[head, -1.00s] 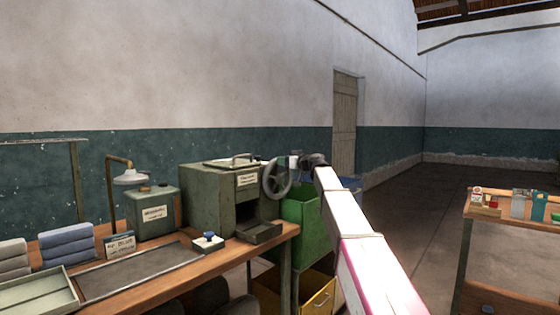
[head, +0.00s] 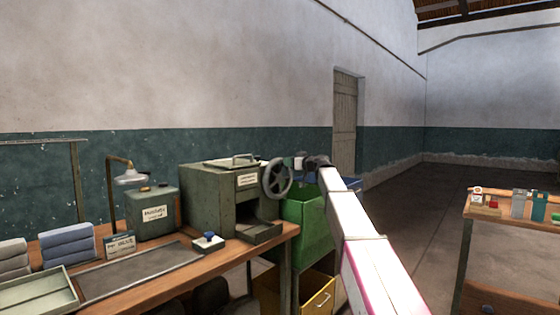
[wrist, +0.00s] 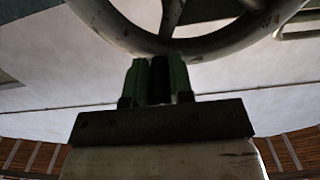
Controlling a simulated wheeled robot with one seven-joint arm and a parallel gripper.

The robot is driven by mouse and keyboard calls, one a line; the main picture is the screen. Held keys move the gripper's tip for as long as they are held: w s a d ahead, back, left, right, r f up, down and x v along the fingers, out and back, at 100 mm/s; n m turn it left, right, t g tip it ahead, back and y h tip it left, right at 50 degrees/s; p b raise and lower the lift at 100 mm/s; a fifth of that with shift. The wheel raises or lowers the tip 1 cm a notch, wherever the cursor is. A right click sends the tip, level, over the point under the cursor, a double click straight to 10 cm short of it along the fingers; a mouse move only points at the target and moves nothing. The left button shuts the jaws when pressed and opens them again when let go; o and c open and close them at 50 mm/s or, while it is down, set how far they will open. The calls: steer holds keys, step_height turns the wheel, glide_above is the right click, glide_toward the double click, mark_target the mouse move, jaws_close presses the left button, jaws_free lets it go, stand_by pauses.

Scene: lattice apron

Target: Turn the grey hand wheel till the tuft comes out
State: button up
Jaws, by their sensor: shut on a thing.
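The grey hand wheel (head: 265,184) is on the right side of a green metal machine (head: 208,200) on the bench. My gripper (head: 298,163) is at the upper right of the wheel, small in the head view. In the wrist view, its green fingers (wrist: 157,78) are close together at the lower rim of the wheel (wrist: 205,47). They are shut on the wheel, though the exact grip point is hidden. An open tray (head: 258,233) juts from the machine's dark front opening. No tuft is visible.
A green bin (head: 312,225) stands right of the bench, under my arm. A shelf cart (head: 515,217) stands at right; the floor between is clear.

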steer(key=shift+w+d+f, duration=0.95)
steer(key=shift+w+f, duration=0.1)
steer(key=shift+w, duration=0.15)
steer(key=f, duration=0.1)
steer(key=w+f, duration=0.1)
steer(key=d+f, duration=0.1)
steer(key=shift+w+f, duration=0.1)
steer(key=shift+w, duration=0.15)
